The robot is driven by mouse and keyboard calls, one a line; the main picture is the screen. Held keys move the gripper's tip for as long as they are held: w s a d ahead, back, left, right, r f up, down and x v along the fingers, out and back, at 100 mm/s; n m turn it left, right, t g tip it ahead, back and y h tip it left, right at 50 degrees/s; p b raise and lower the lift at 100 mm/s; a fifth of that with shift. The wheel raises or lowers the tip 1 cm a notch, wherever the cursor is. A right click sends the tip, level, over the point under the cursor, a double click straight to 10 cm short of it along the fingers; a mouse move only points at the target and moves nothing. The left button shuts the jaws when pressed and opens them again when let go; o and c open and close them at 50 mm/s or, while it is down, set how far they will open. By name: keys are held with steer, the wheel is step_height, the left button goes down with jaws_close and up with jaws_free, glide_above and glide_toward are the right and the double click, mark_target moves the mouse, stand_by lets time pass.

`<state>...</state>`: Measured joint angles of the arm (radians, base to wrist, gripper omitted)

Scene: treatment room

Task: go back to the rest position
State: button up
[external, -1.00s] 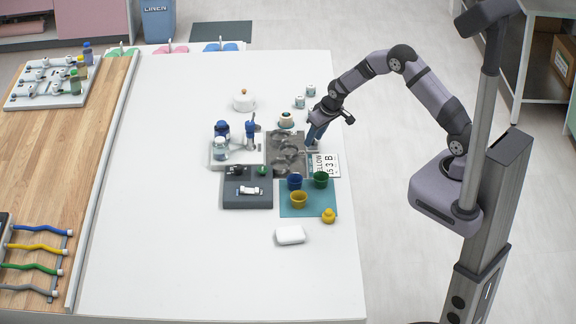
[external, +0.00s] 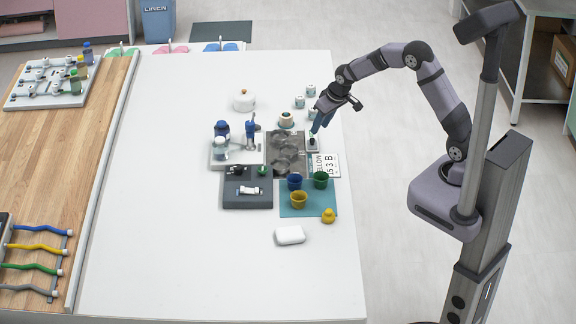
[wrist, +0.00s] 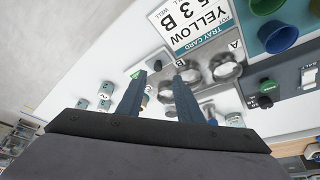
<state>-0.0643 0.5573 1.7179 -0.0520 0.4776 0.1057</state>
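A green spot (wrist: 136,73) shows beside the left fingertip. From the pictures I cannot tell the exact height of the fingertips above the piece.
A metal tray with round wells (external: 273,158), a tray card (external: 328,168), and blue (external: 294,181), green (external: 320,180) and yellow (external: 298,200) cups lie near my gripper. Small jars (external: 299,102) stand behind it.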

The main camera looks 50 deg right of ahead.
steer(key=shift+r, duration=0.1)
stand_by(0.4)
steer(key=s+f+g, duration=0.1)
steer(key=s, duration=0.2)
steer(key=s+f+g, duration=0.1)
steer(key=s+f, duration=0.3)
steer(key=s, duration=0.1)
steer(key=shift+s+d+n+g, duration=0.2)
steer(key=shift+s+n+g, duration=0.1)
steer(key=shift+g, duration=0.1)
steer(key=s+d+r+g, duration=0.15)
steer(key=s+g, duration=0.25)
steer(key=s, duration=1.9)
steer(key=r+t, duration=0.1)
steer(key=r, duration=0.1)
steer(key=d+r+t, duration=0.1)
steer(key=r, duration=0.1)
steer(key=shift+r, duration=0.2)
